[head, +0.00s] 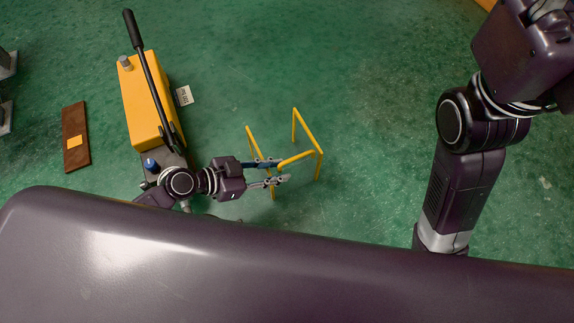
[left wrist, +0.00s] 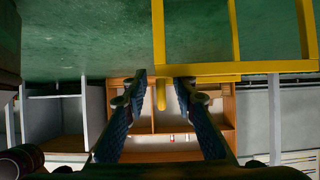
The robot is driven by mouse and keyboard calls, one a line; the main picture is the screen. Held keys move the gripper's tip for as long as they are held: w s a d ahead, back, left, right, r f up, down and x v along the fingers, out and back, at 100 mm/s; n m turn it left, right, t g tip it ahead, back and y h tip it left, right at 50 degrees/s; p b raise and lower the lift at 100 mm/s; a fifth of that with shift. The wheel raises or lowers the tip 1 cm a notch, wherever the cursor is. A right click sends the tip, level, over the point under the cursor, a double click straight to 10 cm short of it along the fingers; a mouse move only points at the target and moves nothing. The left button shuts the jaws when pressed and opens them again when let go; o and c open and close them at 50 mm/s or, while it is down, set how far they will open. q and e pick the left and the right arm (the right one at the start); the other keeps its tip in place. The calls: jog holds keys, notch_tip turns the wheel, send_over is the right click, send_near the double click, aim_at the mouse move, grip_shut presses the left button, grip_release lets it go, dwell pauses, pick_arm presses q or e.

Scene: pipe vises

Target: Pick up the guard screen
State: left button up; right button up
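The guard screen (head: 297,158) is a frame of thin yellow tubes standing on the green floor, right of the yellow machine in the head view. It also shows at the top of the left wrist view (left wrist: 205,69). My left gripper (head: 279,171) reaches in from the left at the screen's near side. In the left wrist view its two blue-padded fingers (left wrist: 160,86) are apart, with a yellow tube end between them. Gaps show on both sides of that tube, so the gripper is open. My right arm stands at the right of the head view; its gripper is out of frame.
A yellow machine (head: 141,101) with a long black lever stands left of the screen, close to my left arm. A small white tag (head: 184,96) is beside it. A brown board (head: 75,155) lies farther left. The floor behind and right of the screen is clear.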

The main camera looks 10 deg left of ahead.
pick_arm(q)
jog(key=b+x, duration=0.1)
jog(key=x, duration=0.5)
jog(key=shift+w+d, duration=0.25)
jog(key=shift+w, duration=0.05)
jog(key=shift+r, duration=0.15)
grip_shut()
jog(key=shift+w+r, duration=0.1)
